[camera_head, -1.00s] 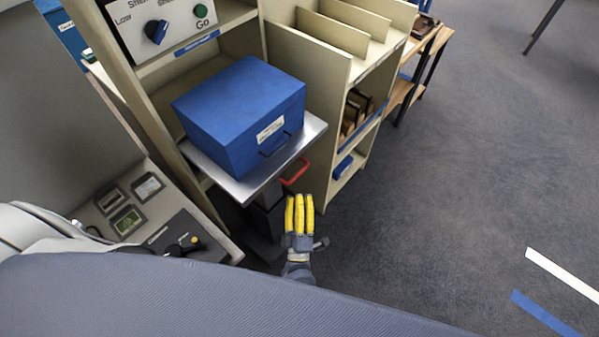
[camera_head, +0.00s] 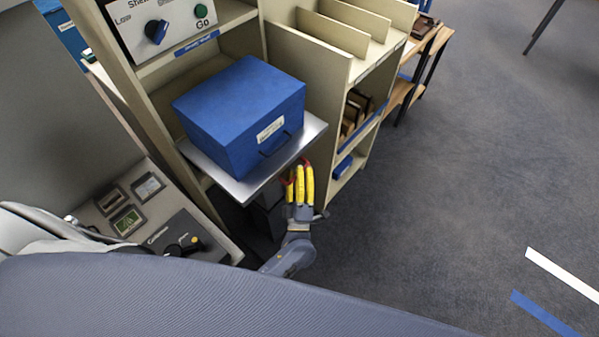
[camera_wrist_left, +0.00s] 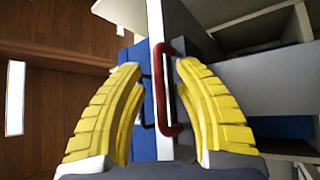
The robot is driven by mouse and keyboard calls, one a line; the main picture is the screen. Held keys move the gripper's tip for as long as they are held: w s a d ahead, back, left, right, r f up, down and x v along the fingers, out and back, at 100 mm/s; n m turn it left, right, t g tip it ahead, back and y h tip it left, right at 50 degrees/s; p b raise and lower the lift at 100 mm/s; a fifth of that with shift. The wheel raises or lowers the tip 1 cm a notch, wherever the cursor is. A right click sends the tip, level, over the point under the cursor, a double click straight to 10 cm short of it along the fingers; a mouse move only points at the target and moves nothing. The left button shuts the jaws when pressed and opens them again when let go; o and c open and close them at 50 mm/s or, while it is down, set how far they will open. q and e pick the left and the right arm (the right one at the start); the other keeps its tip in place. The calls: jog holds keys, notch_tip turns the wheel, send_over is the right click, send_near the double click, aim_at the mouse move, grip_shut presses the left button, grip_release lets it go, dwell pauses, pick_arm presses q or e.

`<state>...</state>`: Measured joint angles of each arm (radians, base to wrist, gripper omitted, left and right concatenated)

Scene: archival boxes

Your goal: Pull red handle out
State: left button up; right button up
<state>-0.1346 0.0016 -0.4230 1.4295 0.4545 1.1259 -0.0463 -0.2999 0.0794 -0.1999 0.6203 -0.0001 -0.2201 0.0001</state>
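The red handle (camera_wrist_left: 164,90) is a U-shaped bar at the edge of the grey metal shelf tray (camera_head: 240,188). In the head view only small parts of the red handle (camera_head: 307,163) show behind the yellow fingers. My left gripper (camera_head: 301,172) is at the tray's front edge, just below it. In the left wrist view my left gripper (camera_wrist_left: 158,72) is open, with yellow fingers on both sides of the handle. The handle is close to the right-hand finger, with a wider gap to the left-hand one; I cannot tell whether it touches. My right gripper is not in view.
A blue archival box (camera_head: 240,110) with a black handle sits on the tray. Beige shelving (camera_head: 310,70) surrounds it, with a control panel (camera_head: 165,20) above. A console (camera_head: 150,210) stands at lower left.

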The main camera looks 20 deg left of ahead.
pick_arm(q)
grip_shut()
dwell(0.5)
jog(key=shift+r, duration=0.1)
